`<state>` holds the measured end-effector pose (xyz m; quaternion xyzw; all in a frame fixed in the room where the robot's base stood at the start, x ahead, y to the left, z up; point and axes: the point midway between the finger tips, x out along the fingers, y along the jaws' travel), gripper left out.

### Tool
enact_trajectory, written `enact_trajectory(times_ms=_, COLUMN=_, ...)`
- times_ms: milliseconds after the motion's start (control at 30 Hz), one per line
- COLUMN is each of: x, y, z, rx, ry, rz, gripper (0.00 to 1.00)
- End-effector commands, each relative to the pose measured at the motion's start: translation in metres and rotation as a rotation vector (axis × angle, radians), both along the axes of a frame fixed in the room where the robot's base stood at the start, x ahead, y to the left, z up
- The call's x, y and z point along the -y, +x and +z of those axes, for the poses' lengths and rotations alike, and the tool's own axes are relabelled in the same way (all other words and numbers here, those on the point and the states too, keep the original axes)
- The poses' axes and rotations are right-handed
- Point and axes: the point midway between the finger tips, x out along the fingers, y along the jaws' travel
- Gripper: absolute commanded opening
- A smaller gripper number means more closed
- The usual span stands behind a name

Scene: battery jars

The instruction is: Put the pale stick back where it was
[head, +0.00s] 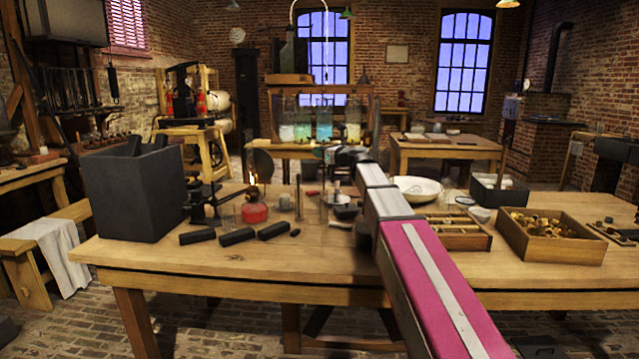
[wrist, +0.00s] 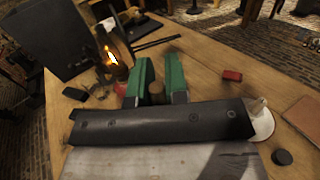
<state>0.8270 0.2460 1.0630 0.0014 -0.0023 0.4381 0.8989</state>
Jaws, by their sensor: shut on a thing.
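My gripper (wrist: 158,78) shows in the wrist view as two green fingers with a short brownish round-ended piece (wrist: 156,92) between them. I take this piece to be the pale stick seen nearly end-on; most of it is hidden by the fingers and the dark palm. In the head view my arm reaches over the bench from the lower right, and my gripper (head: 342,155) is above its back part. The stick cannot be made out there. Thin upright rods (head: 298,197) stand on the bench left of my arm.
Right of my arm are a white bowl (head: 416,188), a divided tray (head: 455,241) and a crate of corks (head: 552,250). The bench front is clear.

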Motion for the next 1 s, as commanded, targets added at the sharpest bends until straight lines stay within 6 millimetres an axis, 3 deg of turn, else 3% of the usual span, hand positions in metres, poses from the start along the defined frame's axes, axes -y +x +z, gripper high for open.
enact_trajectory(times_ms=100, x=0.000, y=-0.001, z=-0.028, rx=-0.002, ry=0.000, rz=-0.001, gripper=0.00)
enact_trajectory(times_ms=300, x=0.000, y=0.000, z=-0.056, rx=-0.001, ry=0.001, rz=0.000, gripper=0.00)
enact_trajectory(times_ms=533, x=0.000, y=0.000, z=-0.068, rx=0.000, ry=0.000, rz=0.000, gripper=0.00)
enact_trajectory(times_ms=800, x=0.000, y=0.000, z=-0.100, rx=-0.001, ry=0.001, rz=0.000, gripper=0.00)
enact_trajectory(times_ms=1000, x=0.000, y=0.000, z=-0.101, rx=0.000, ry=0.000, rz=0.000, gripper=0.00)
